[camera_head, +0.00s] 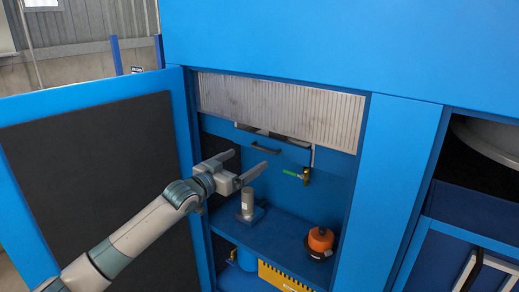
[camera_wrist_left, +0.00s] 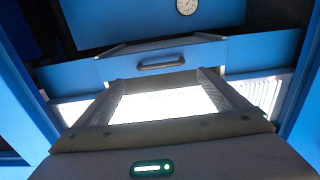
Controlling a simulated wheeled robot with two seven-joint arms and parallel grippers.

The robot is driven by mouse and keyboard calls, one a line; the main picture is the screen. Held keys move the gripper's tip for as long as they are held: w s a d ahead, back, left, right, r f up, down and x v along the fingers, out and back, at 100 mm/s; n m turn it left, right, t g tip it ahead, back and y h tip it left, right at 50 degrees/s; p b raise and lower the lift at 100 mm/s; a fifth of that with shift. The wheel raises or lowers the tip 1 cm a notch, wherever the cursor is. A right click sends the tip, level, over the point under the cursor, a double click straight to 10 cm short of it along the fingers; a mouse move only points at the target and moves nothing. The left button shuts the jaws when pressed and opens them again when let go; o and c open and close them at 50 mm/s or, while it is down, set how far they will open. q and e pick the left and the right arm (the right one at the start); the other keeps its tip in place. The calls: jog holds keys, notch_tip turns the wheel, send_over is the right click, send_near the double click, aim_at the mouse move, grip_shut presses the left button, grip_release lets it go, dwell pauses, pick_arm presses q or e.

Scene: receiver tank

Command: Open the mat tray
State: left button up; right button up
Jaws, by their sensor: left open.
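The mat tray has a blue front (camera_head: 290,158) with a dark bar handle (camera_head: 265,148), below a ribbed grey panel in the cabinet opening. A pale grey edge shows just above the front. In the left wrist view the tray front (camera_wrist_left: 215,54) and its handle (camera_wrist_left: 160,63) lie straight ahead, beyond the fingertips. My left gripper (camera_head: 250,161) is open and empty, its two fingers pointing at the handle, apparently without touching it. In the wrist view the open fingers (camera_wrist_left: 162,76) frame a bright gap just short of the handle. My right gripper is not in view.
The ribbed panel (camera_head: 280,105) hangs above. A grey cylinder (camera_head: 247,203) and an orange item (camera_head: 320,240) stand on the blue shelf (camera_head: 280,238) below. An open blue door (camera_head: 90,150) stands left, beside my arm.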

aim_at(262, 149)
pick_arm(q)
jog(key=p+x, duration=0.1)
jog(key=x, duration=0.5)
jog(key=shift+w+d, duration=0.25)
jog(key=shift+w, duration=0.05)
jog(key=shift+p+x, duration=0.35)
jog(key=shift+x, duration=0.5)
